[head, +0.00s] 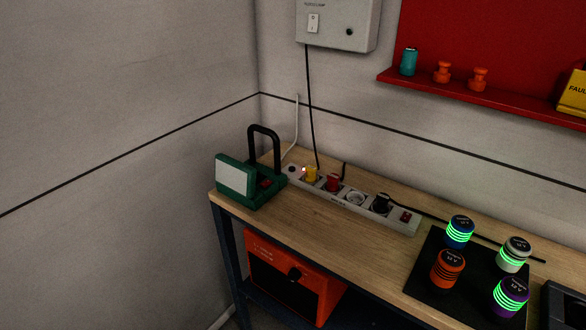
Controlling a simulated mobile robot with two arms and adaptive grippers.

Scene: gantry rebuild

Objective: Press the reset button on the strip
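The light grey power strip (373,208) lies on the wooden workbench along the wall. Yellow (311,174), red (333,182) and black (381,203) plugs sit in it, and one socket (355,198) between the red and black plugs looks empty. A red rocker switch (405,216) is at its right end. At its left end are a small round part (292,169) and a small glowing light (304,169). I cannot tell which part is the reset button. Neither of my grippers is in view.
A green work lamp (237,177) with a black handle stands left of the strip. A black mat (430,262) holds several banded cylinders at the right. A grey wall box (338,22) with a hanging cable and a red shelf (480,98) are above. An orange box (290,278) is below the bench.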

